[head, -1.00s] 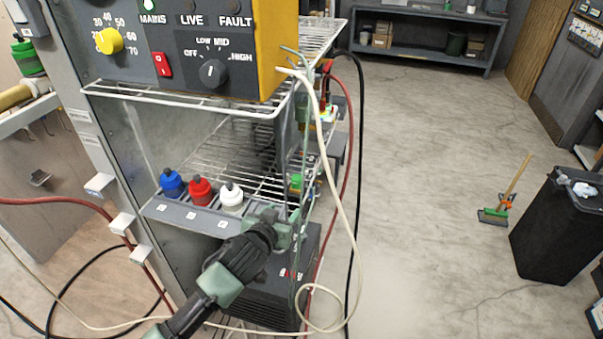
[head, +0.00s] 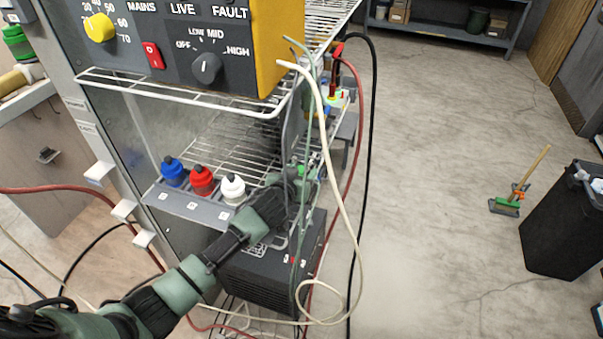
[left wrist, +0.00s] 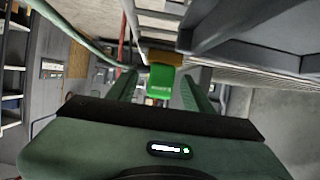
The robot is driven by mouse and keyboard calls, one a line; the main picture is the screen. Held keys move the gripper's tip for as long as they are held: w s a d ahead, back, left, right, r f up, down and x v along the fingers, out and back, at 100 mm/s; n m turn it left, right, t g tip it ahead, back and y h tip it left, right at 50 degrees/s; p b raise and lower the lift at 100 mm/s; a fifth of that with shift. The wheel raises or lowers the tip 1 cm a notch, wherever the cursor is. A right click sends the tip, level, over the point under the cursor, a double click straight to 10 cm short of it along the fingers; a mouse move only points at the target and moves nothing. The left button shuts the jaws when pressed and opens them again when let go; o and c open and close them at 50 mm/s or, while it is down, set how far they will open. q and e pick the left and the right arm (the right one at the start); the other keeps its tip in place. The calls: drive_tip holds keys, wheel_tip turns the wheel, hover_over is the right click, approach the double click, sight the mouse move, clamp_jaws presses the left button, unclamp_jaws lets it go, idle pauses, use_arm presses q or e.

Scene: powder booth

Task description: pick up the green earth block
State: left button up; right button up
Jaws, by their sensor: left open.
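The green earth block (left wrist: 161,82) shows in the left wrist view, ahead of the palm and between the two finger lines, with faint lettering on it. An orange-brown part sits just above it. My left gripper (left wrist: 160,90) is open, its fingers on either side of the block; I cannot tell whether either touches it. In the head view my left gripper (head: 296,180) reaches to the right end of the lower wire shelf, where the wrist and cables hide most of the block. My right gripper is not in view.
Blue (head: 172,172), red (head: 202,180) and white (head: 232,189) bottles stand at the shelf's front, left of my gripper. A cream cable (head: 335,185) and a red cable (head: 354,170) hang close to its right. A black box (head: 262,280) is below.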

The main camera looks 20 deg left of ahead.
use_arm(q)
clamp_jaws()
drive_tip(key=shift+w, duration=0.1)
drive_tip(key=shift+r, duration=0.1)
